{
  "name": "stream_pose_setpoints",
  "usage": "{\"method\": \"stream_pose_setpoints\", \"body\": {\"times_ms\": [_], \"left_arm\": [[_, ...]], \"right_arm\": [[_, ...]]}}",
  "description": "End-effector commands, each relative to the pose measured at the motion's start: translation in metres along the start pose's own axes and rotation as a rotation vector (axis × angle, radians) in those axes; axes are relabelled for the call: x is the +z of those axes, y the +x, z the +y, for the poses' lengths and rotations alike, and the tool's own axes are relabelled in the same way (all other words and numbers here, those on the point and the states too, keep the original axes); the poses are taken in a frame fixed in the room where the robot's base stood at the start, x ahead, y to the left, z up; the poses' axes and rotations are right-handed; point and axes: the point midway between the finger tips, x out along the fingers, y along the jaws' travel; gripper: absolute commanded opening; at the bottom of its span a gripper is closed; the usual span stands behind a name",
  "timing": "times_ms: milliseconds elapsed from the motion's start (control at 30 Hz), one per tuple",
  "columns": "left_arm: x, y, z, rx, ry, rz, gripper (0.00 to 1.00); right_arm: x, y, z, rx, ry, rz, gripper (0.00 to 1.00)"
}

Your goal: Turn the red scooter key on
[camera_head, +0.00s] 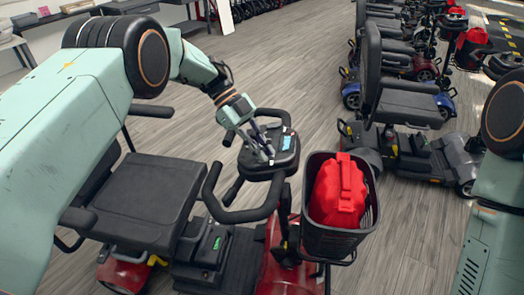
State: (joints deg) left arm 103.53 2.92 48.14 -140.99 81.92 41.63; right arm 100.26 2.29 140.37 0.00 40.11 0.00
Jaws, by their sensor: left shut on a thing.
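The red scooter (290,262) stands in front of me with its black seat (135,195) at left. Its black control console (284,160), with a small blue display, sits at the top of the steering column between looped handlebars. My left gripper (264,152) reaches down onto the console's top, left of the display. Its fingers are closed at the spot of the key, which they hide; how far the key is turned cannot be seen. My right gripper is out of view; only part of my right arm shows at the right edge.
Other scooters (405,100) stand in a row at the right. Open wood-look floor (310,50) lies between.

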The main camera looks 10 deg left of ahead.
Motion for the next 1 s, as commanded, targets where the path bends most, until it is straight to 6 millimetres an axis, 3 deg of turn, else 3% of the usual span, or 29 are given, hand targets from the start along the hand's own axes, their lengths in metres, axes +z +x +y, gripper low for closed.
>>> {"method": "stream_pose_setpoints", "body": {"times_ms": [367,400,633,1000], "left_arm": [[-0.0015,-0.0021,-0.0014,-0.002,0.006,0.000,0.00],[-0.0015,-0.0020,-0.0014,-0.002,0.006,0.000,0.18],[-0.0008,-0.0011,-0.0007,0.000,0.004,0.000,0.38],[-0.0001,-0.0060,-0.0008,-0.001,0.003,-0.001,0.38]], "right_arm": [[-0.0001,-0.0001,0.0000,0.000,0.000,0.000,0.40],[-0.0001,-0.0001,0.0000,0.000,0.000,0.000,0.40],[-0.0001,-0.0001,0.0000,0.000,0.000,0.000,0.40],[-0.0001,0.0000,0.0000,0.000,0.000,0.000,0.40]]}}
